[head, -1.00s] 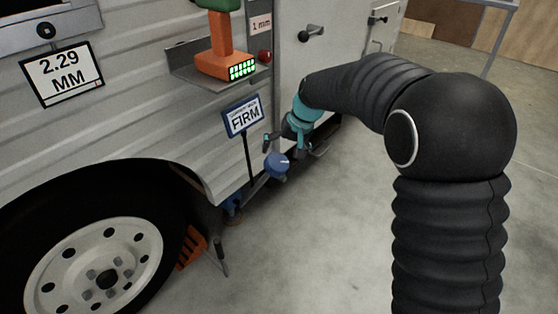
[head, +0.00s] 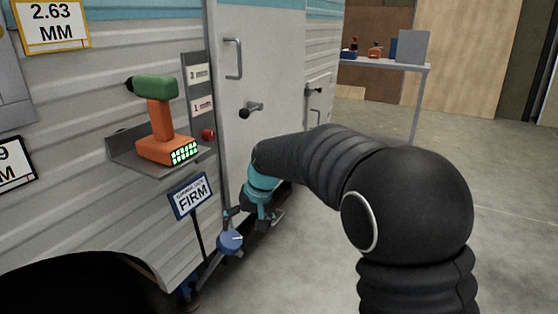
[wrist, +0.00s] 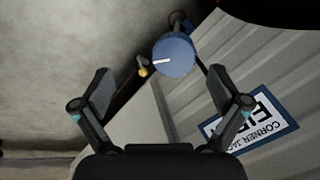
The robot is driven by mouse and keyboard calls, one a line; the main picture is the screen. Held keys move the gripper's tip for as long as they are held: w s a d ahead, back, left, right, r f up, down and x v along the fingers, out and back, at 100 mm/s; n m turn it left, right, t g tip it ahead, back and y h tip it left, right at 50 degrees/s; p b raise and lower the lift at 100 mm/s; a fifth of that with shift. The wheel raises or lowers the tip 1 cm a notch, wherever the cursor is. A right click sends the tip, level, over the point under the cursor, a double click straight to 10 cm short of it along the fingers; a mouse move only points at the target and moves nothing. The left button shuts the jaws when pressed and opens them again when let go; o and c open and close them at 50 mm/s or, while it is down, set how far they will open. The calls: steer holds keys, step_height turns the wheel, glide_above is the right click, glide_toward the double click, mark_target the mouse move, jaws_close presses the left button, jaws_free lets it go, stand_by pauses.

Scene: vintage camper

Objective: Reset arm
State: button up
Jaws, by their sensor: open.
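My gripper (head: 250,216) is low beside the camper's side, near the bottom of the door, and partly hidden by its own wrist in the head view. In the wrist view my gripper (wrist: 160,85) has its two dark fingers spread wide, with nothing between them. A round blue knob (head: 230,242) with a white pointer line is close to the gripper. It also shows in the wrist view (wrist: 174,55), beyond the fingertips, and I see no finger closed on it.
A sign reading FIRM (head: 191,196) stands left of the gripper. An orange and green drill (head: 158,120) sits on a small wall shelf (head: 124,152). The camper door (head: 262,80) has handles sticking out. Open concrete floor (head: 500,190) lies to the right, with a table (head: 385,63) behind.

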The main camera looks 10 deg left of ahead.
steer(key=s+d+r+m+t+h+p, duration=0.1)
steer(key=s+d+r, duration=0.2)
steer(key=s+d, duration=0.6)
steer(key=s+d+r+m+t+h+p, duration=0.1)
steer(key=s+d+r, duration=0.3)
steer(key=s+d, duration=0.5)
steer(key=s+d+r+m+t+h+p, duration=0.1)
steer(key=s+d+r+m+t+p, duration=0.1)
steer(key=s+d, duration=0.7)
steer(key=d+r, duration=0.1)
steer(key=d, duration=0.2)
steer(key=shift+s+d+r+t+h, duration=0.25)
steer(key=shift+d+t+h, duration=0.05)
steer(key=shift+d+t, duration=0.1)
